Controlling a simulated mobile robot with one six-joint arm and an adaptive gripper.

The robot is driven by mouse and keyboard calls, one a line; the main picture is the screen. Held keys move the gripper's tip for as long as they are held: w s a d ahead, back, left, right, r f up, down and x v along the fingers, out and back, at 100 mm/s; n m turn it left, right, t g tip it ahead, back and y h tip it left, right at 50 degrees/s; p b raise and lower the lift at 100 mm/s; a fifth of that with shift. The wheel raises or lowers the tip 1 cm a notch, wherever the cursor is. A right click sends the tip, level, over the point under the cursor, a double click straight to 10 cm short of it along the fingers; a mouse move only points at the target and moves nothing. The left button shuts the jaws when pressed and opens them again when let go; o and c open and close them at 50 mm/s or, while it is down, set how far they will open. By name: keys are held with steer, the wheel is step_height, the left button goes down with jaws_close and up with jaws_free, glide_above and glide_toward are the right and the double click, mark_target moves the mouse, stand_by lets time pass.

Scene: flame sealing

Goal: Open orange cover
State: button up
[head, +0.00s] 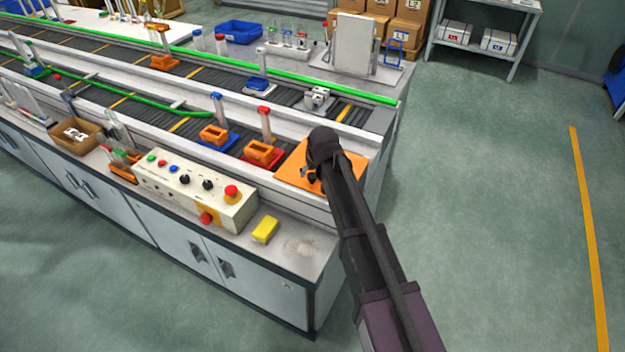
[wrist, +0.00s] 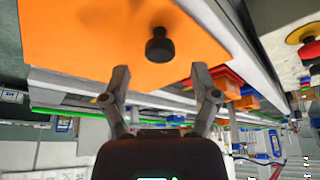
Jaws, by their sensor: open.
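The orange cover (head: 296,172) is a flat panel at the near right end of the conveyor in the head view, partly hidden by my arm. In the wrist view the orange cover (wrist: 75,45) fills the upper part, with a dark round knob (wrist: 159,45) standing on it. My gripper (wrist: 160,80) is open and empty, its two fingers spread apart, with the knob ahead of the gap between them. My gripper (head: 315,176) shows small over the cover in the head view. The cover appears to lie closed.
A control box (head: 195,185) with buttons and a red stop knob stands on the near ledge, with a yellow sponge-like block (head: 265,229) beside it. Orange holders on blue (head: 217,142) and red (head: 262,155) bases stand left of the cover. The floor at right is clear.

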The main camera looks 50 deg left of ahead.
steer(key=shift+b+x, duration=1.05)
steer(key=shift+x, duration=0.4)
jaws_close()
